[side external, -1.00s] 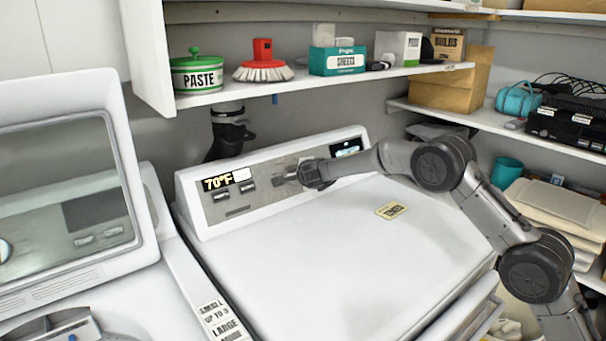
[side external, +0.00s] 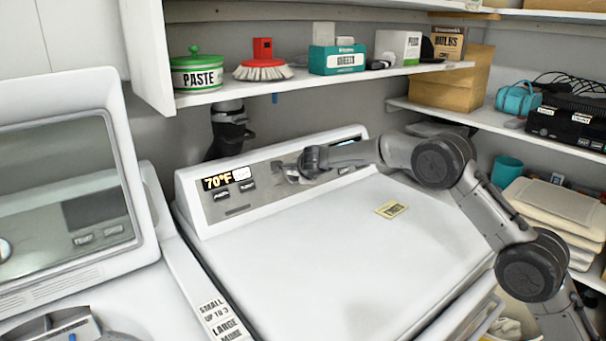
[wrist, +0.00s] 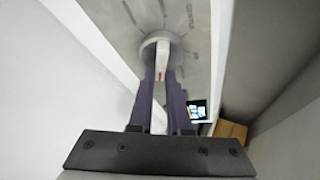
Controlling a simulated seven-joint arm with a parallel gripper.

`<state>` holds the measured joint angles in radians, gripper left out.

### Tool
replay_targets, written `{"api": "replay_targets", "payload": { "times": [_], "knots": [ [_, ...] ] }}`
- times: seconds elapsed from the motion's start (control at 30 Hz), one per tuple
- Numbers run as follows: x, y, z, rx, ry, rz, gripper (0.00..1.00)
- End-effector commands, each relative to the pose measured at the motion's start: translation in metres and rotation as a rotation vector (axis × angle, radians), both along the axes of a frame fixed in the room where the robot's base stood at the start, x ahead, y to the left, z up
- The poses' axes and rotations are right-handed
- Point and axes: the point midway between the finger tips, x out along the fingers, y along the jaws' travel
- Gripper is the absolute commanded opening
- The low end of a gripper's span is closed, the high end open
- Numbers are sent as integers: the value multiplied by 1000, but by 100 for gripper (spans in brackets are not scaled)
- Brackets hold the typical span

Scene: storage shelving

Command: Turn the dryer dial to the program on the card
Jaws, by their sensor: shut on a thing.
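The dryer dial (wrist: 161,42) is a round grey-white knob with a raised grip bar and a small red mark, seen on the panel in the wrist view. My gripper (wrist: 163,74) is shut on the dial, a finger on each side of its bar. In the side view my gripper (side external: 300,168) is at the dryer's control panel (side external: 227,205) and hides most of the dial. A small yellow card (side external: 391,209) lies on the dryer top (side external: 320,250); its lettering is too blurred to read surely.
The panel display (side external: 226,179) reads 70°F. A shelf (side external: 330,82) above holds a green paste tin (side external: 197,73), a red brush (side external: 263,65) and boxes. A washer with its lid up (side external: 75,190) stands left. The dryer top is mostly clear.

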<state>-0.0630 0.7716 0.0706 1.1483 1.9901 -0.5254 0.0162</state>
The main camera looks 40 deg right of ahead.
Motion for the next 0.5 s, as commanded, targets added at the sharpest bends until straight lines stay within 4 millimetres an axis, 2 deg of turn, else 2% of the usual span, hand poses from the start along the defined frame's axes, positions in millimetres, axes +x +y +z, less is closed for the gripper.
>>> {"api": "replay_targets", "payload": {
  "times": [0.03,0.07,0.2,0.23,0.5],
  "knots": [
    [0,-1,0,2,-1,-4,0],
    [0,-1,0,2,-1,-4,18],
    [0,0,0,1,0,-3,43],
    [0,0,0,1,0,-3,46],
    [0,0,0,0,0,-1,46]
  ]
}}
